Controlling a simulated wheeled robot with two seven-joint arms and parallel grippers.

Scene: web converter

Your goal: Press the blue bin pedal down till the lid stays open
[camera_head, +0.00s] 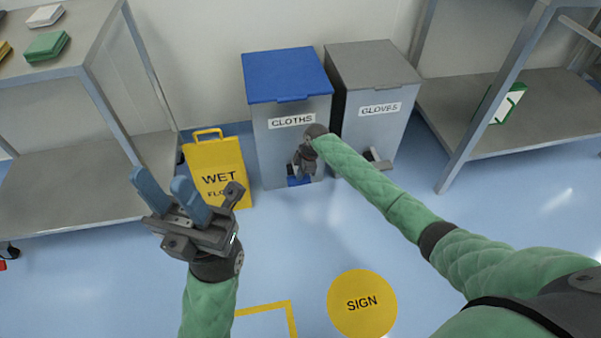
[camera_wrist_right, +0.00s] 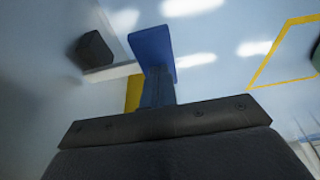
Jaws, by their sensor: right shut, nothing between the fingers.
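The bin with the blue lid (camera_head: 287,75) and a CLOTHS label stands against the wall in the head view, its lid down. The blue pedal (camera_head: 293,182) shows low at its front, partly hidden by my right gripper (camera_head: 303,163). In the right wrist view a bright blue piece, which looks like the pedal (camera_wrist_right: 153,46), lies at the tips of my shut, empty right fingers (camera_wrist_right: 157,88). I cannot tell whether they touch. My left gripper (camera_head: 162,183) is open and empty, raised at the left.
A grey GLOVES bin (camera_head: 375,65) stands right of the blue-lidded bin. A yellow wet floor sign (camera_head: 215,165) stands close on its left. Shelves (camera_head: 85,170) flank both sides.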

